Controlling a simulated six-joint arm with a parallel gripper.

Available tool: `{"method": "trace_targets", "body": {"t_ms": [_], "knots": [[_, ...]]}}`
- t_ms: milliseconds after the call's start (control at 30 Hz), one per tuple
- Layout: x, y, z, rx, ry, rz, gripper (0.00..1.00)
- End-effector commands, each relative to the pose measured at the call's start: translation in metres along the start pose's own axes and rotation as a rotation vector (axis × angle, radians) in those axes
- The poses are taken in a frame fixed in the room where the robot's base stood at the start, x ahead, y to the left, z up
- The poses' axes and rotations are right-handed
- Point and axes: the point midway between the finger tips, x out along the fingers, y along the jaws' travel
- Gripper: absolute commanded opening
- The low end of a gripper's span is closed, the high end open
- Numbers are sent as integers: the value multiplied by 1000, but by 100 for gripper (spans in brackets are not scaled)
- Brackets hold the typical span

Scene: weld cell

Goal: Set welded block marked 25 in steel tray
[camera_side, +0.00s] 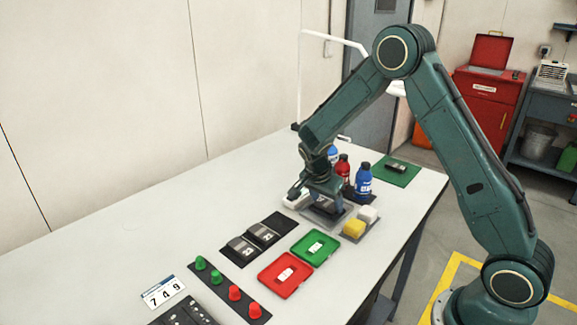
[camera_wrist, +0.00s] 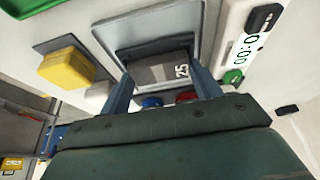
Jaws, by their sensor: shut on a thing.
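The welded block marked 25 (camera_wrist: 160,70) is a dark grey block with a white number, held between the two fingers of my gripper (camera_wrist: 163,88) in the wrist view. My gripper (camera_side: 325,193) is low over the steel tray (camera_side: 308,215) in the side view. The steel tray (camera_wrist: 193,22) is a square with a pale raised rim and surrounds the block in the wrist view. I cannot tell whether the block touches the tray floor. In the side view my gripper hides most of the block.
Blue (camera_side: 363,180) and red (camera_side: 343,168) bottles stand close behind my gripper. A yellow block (camera_side: 354,229) and a white block (camera_side: 368,214) sit right of the tray. Two dark blocks (camera_side: 242,247) lie on a dark mat nearer the front, beside green (camera_side: 315,261) and red (camera_side: 268,275) trays.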

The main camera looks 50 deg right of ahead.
Motion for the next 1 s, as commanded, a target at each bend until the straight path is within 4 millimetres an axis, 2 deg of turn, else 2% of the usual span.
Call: {"method": "trace_targets", "body": {"t_ms": [833,867,933,1000], "knots": [[2,0,1,0,0,0,31],[3,0,1,0,0,0,67],[3,0,1,0,0,0,81],[3,0,1,-1,-1,1,82]]}}
